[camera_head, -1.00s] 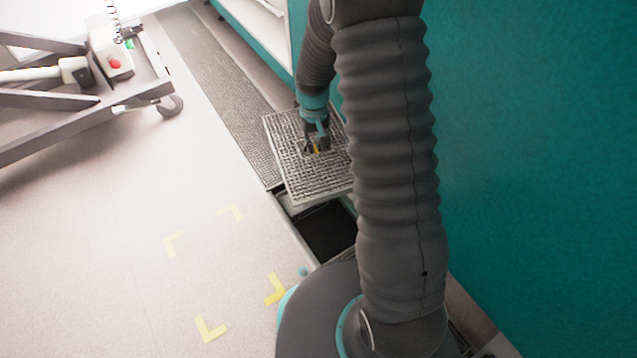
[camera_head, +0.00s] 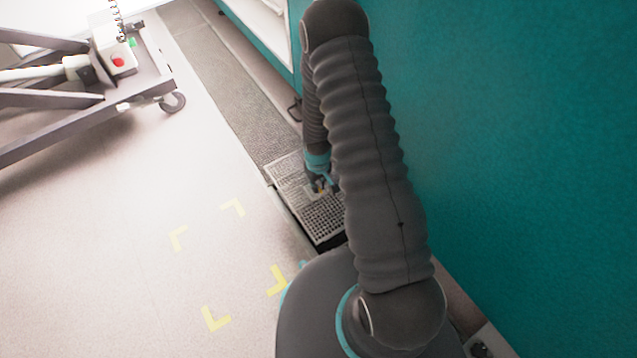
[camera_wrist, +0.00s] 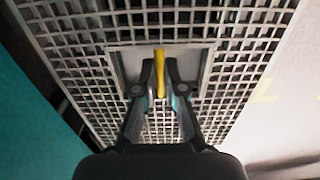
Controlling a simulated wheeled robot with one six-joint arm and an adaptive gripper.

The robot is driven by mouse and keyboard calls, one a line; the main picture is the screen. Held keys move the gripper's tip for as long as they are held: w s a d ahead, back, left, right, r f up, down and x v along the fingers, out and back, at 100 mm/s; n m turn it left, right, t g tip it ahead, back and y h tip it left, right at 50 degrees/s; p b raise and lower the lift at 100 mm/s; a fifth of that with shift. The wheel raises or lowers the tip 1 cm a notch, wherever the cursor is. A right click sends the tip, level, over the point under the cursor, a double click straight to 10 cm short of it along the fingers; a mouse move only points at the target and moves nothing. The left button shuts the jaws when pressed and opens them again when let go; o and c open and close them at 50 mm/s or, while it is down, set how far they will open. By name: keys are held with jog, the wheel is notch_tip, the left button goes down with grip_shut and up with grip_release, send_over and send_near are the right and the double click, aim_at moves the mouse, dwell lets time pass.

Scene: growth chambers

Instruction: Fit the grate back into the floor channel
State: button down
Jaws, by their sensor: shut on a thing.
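The grey grate (camera_head: 322,215) is over the floor channel in the head view, close to lined up with it and low. Whether it is seated flush I cannot tell. A dark gap of the open channel (camera_head: 331,243) shows at its near end. My gripper (camera_head: 320,186) is at the grate's middle, partly behind my arm. In the wrist view the grate (camera_wrist: 90,75) fills most of the picture, and my gripper (camera_wrist: 161,88) is shut on its yellow handle (camera_wrist: 159,62), set in a plain plate. A dark strip shows along the grate's left side there.
Fixed grating (camera_head: 225,85) continues along the channel beyond the grate. A teal wall (camera_head: 510,150) stands close on the right. A wheeled frame (camera_head: 130,85) stands at the upper left. Yellow corner marks (camera_head: 215,319) lie on clear pale floor.

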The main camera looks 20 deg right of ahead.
notch_tip(320, 180, down, 7)
jog(key=b, duration=0.3)
jog(key=shift+b, duration=0.35)
jog(key=shift+r, duration=0.2)
